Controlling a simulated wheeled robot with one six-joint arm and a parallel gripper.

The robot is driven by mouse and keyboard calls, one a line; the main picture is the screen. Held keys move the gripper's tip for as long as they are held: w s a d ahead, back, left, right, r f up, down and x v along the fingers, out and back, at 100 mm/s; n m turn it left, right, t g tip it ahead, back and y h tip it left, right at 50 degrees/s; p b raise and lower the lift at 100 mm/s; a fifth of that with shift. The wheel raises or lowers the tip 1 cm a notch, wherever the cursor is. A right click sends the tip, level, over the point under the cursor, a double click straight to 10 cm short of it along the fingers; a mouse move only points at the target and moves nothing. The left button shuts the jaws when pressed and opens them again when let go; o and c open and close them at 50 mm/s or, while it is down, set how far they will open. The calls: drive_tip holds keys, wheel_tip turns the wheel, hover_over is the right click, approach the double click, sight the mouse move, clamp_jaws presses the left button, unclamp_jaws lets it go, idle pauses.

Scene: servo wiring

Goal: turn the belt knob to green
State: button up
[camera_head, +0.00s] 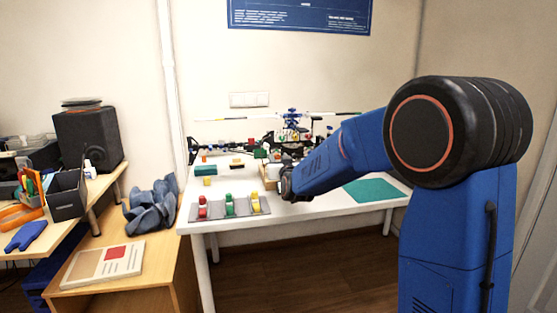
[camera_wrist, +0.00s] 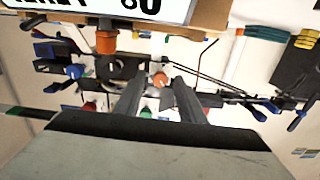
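I cannot single out the belt knob with certainty in either view. In the head view, my gripper (camera_head: 287,186) is over the white table (camera_head: 310,212), in front of a cluster of small parts, and its fingers are too small to read. In the wrist view, my gripper (camera_wrist: 157,84) shows two dark fingers spread apart with nothing clearly held. A small round orange part (camera_wrist: 160,79) shows in the gap between them, apparently beyond the fingertips.
A grey tray (camera_head: 216,213) with red, green and yellow parts lies at the table's front left. A teal mat (camera_head: 377,190) lies at the right. The table's front middle is mostly clear.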

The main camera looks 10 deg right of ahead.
drive_tip(key=shift+w, duration=0.1)
clamp_jaws()
drive_tip(key=shift+m, duration=0.5)
drive_tip(key=m, duration=0.4)
drive_tip(key=shift+m, duration=0.4)
drive_tip(key=shift+d+m, duration=0.1)
drive_tip(key=shift+m, duration=2.4)
drive_tip(key=shift+f, duration=0.1)
